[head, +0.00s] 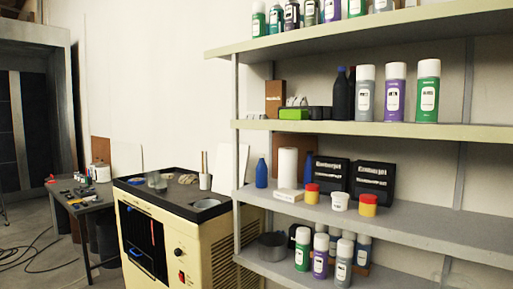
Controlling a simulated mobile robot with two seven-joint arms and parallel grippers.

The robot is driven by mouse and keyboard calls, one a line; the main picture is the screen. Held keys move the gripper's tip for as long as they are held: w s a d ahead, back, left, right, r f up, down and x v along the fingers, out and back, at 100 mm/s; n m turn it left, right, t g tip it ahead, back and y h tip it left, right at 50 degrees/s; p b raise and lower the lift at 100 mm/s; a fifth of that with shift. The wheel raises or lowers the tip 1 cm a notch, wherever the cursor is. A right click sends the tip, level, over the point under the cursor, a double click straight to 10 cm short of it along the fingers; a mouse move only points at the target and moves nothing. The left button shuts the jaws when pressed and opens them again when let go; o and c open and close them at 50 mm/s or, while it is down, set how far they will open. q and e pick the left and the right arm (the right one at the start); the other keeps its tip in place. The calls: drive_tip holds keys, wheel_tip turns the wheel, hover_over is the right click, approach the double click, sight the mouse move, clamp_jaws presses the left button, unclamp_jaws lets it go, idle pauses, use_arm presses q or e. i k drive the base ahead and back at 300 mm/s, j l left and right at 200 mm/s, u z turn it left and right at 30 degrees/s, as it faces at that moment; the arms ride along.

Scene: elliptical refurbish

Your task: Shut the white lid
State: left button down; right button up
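No thing is plainly a white lid. A flat white panel (230,166) stands upright, slightly tilted, behind the right rear of the cream machine (193,245); I cannot tell whether it is hinged or just leaning. A small white tub (340,202) with a white top sits on the middle shelf, and its top looks on. The machine has a dark top tray (165,188) and a dark front opening (143,240). Neither of my grippers is in view.
A metal shelf unit (420,216) with spray cans and jars fills the right side. A low dark table (84,198) with tools stands at the left. Cables (40,250) lie on the floor at the lower left. A dark open cabinet (30,125) is at the far left.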

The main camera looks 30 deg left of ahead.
sight(222, 184)
drive_tip(key=j+z, duration=0.35)
drive_tip(key=j, duration=0.55)
drive_tip(key=j+z, duration=0.35)
drive_tip(key=j, duration=1.25)
drive_tip(key=k+j, duration=0.15)
drive_tip(key=j, duration=0.45)
drive_tip(key=j+z, duration=0.1)
drive_tip(key=j, duration=0.55)
drive_tip(key=k+j, duration=0.15)
drive_tip(key=j, duration=0.5)
